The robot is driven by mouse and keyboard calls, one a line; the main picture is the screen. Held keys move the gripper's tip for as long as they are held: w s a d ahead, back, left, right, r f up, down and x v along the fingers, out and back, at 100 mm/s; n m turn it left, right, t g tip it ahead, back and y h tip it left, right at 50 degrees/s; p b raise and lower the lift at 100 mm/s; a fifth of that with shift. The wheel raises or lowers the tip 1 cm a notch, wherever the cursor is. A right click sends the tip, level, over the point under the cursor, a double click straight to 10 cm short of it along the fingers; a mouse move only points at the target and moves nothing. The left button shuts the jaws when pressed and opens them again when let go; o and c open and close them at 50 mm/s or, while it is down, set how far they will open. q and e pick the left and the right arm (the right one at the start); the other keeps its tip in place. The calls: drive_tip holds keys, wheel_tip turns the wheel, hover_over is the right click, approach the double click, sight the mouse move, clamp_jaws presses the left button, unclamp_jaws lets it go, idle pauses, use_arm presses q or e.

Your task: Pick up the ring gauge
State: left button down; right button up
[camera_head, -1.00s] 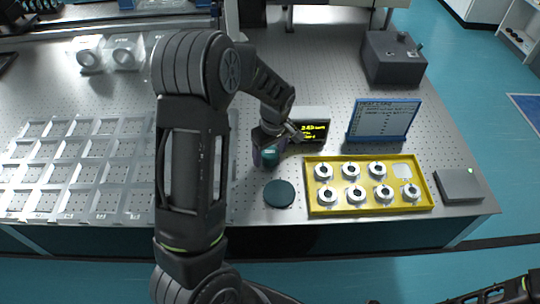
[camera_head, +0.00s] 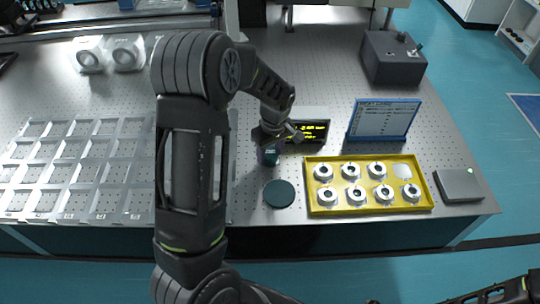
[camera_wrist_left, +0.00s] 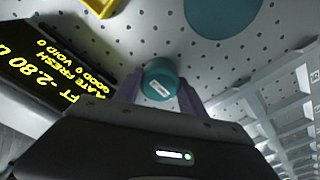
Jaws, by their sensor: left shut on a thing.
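The ring gauge, which I take to be a teal round piece with a white label (camera_wrist_left: 161,82), sits between the fingers of my left gripper (camera_wrist_left: 160,95) in the left wrist view. The fingers are shut on its sides. In the head view the teal piece (camera_head: 270,157) shows below my left gripper (camera_head: 270,144), in front of the small display. Its bore is not visible, and I cannot tell whether its underside touches the table. Part of my right arm shows at the lower right corner; its fingers are not clear.
A dark teal disc (camera_head: 279,194) lies just nearer on the perforated table. A yellow tray (camera_head: 322,211) of several silver rings stands to the right. The display (camera_head: 314,131) and a blue-framed board (camera_head: 382,120) stand behind. A compartmented rack (camera_head: 98,217) fills the left.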

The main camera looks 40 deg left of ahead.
sight(273, 152)
use_arm(q)
wheel_tip(273, 152, up, 10)
drive_tip(key=shift+r+b, duration=0.1)
drive_tip(key=shift+b, duration=0.6)
drive_tip(key=shift+d, duration=0.1)
idle(0.3)
drive_tip(key=shift+w+d+m, duration=0.2)
drive_tip(key=shift+d+m, duration=0.15)
drive_tip(key=shift+m, duration=0.05)
drive_tip(key=w+d+m, duration=0.1)
drive_tip(key=d+m, duration=0.5)
drive_tip(key=d, duration=0.2)
drive_tip(key=w+d+m+t+h, duration=0.1)
drive_tip(key=w+d+m, duration=0.1)
drive_tip(key=d+m, duration=0.5)
drive_tip(key=shift+w+d+f, duration=0.3)
drive_tip(key=shift+d+f, duration=0.15)
drive_tip(key=shift+d, duration=0.25)
